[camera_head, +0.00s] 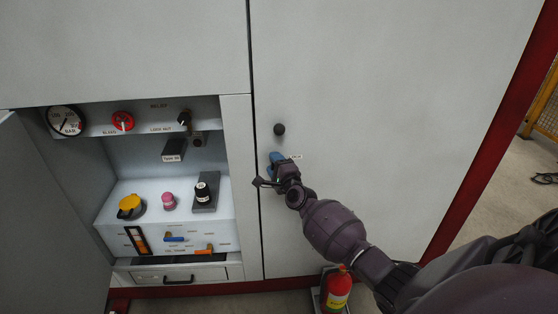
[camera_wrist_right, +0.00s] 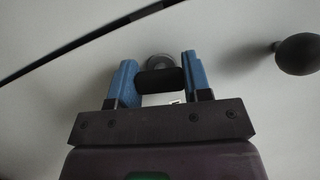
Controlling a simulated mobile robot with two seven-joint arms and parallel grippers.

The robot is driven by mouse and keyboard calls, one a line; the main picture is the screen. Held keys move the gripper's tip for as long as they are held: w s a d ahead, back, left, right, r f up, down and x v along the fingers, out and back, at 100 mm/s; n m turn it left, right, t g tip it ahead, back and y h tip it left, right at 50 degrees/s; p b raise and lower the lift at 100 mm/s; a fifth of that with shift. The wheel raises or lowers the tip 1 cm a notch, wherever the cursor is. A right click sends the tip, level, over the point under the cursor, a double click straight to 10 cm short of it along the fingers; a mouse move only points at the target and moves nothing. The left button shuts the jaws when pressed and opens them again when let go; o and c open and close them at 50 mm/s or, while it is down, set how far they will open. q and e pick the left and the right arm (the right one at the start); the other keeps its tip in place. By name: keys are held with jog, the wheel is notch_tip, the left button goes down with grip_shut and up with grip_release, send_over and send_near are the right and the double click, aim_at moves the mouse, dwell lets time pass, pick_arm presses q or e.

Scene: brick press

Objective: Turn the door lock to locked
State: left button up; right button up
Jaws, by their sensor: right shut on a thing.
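The door lock (camera_wrist_right: 158,80) is a dark turn handle with a round grey base on the pale cabinet door (camera_head: 390,90). My right gripper (camera_head: 275,165) is at the lock, just below a black round knob (camera_head: 279,129). My left gripper is not in view.
An open compartment on the left holds a gauge (camera_head: 66,121), a red knob (camera_head: 122,121), a yellow knob (camera_head: 131,206) and small levers. A red fire extinguisher (camera_head: 337,288) stands on the floor below my right arm.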

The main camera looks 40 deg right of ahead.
jog(key=shift+r+n+p, duration=0.25)
jog(key=shift+n+p, duration=0.2)
jog(key=shift+n, duration=0.15)
jog(key=shift+f+n+g+p, duration=0.1)
jog(key=shift+n+g+p, duration=0.2)
jog(key=shift+g, duration=0.1)
jog(key=shift+f, duration=0.15)
jog(key=o, duration=0.8)
jog(key=shift+o, duration=0.6)
